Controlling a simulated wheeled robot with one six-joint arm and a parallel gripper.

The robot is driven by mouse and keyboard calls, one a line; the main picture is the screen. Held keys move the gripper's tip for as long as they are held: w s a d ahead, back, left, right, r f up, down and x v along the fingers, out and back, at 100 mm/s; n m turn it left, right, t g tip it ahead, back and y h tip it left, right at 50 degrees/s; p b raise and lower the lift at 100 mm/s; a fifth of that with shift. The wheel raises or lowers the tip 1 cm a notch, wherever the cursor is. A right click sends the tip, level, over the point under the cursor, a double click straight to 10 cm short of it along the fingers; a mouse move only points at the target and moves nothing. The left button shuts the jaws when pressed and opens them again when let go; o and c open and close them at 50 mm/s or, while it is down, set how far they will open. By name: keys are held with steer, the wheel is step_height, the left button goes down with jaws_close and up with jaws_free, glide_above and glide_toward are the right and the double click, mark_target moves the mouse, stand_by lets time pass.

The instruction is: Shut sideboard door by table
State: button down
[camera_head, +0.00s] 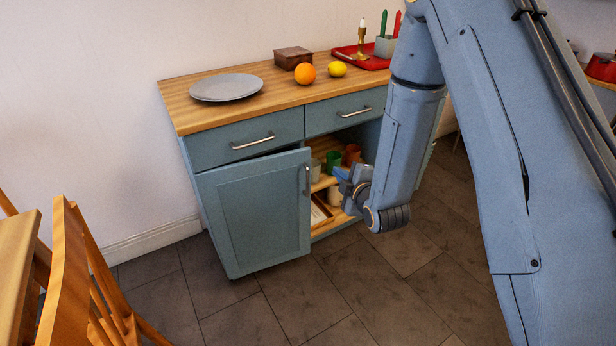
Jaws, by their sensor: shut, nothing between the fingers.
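The sideboard (190,150) is blue-grey with a wooden top and stands against the wall. Its left door (253,215), on the side of the wooden table (14,262), stands ajar, with a dark gap along its top edge. Its upright metal handle (307,180) is on the right edge. The compartment right of this door is uncovered and shows shelves (322,184). My gripper (343,178) is shut and empty in front of this opening, right of the door handle and seemingly apart from it. My arm hides the sideboard's right part, so I cannot see a right door.
A wooden chair (82,270) stands at the lower left by the table. Cups, including a green one (333,161), stand on the shelf. A grey plate (227,87), an orange (305,73) and a lemon (337,69) rest on top. The tiled floor (290,300) before the door is clear.

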steer(key=a+f+n+t+y+b, duration=0.2)
steer(key=a+f+n+b, duration=0.15)
steer(key=f, duration=0.25)
steer(key=n, duration=0.1)
glide_toward(304, 158)
steer(key=shift+t+y, duration=0.3)
steer(key=shift+y, duration=0.1)
steer(key=x, duration=0.6)
steer(key=shift+w+f+b, duration=0.2)
steer(key=shift+f+b, duration=0.1)
